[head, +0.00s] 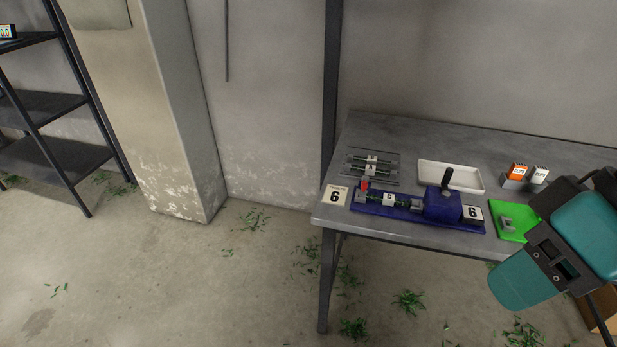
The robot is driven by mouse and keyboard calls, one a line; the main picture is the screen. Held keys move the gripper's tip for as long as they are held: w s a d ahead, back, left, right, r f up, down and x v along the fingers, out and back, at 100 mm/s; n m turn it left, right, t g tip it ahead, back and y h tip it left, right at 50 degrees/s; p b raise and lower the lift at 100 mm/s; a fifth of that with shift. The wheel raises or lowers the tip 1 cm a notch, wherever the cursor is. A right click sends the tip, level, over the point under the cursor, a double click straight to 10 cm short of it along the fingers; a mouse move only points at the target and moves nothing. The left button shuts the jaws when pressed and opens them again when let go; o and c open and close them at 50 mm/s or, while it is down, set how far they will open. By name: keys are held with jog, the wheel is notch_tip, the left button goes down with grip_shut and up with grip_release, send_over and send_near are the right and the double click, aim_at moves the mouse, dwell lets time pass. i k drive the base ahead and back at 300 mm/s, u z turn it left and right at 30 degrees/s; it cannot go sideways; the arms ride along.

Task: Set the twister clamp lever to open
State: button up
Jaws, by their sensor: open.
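The wire twister is a long blue fixture (405,212) along the front edge of the table. A small red lever (364,185) stands near upright at its left end. A blue box (442,205) at its right part carries a black upright handle (447,180). A wire piece with a tag marked 6 (389,199) lies along the middle. I cannot tell from here whether the clamp is open. My gripper (548,205) seems to be the dark end of my arm at the right, apart from the twister. Its fingers are mostly hidden; it is open.
Several tagged wires lie on a rack (372,165) behind the twister. A white tray (434,175), a green mat (508,232) with a grey part, and orange and white boxes (518,171) stand right. Cards marked 6 flank the twister. Dark shelves (50,105) stand far left.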

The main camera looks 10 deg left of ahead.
aim_at(365, 182)
jog(key=u, duration=0.25)
jog(key=i, duration=1)
jog(key=z, duration=0.3)
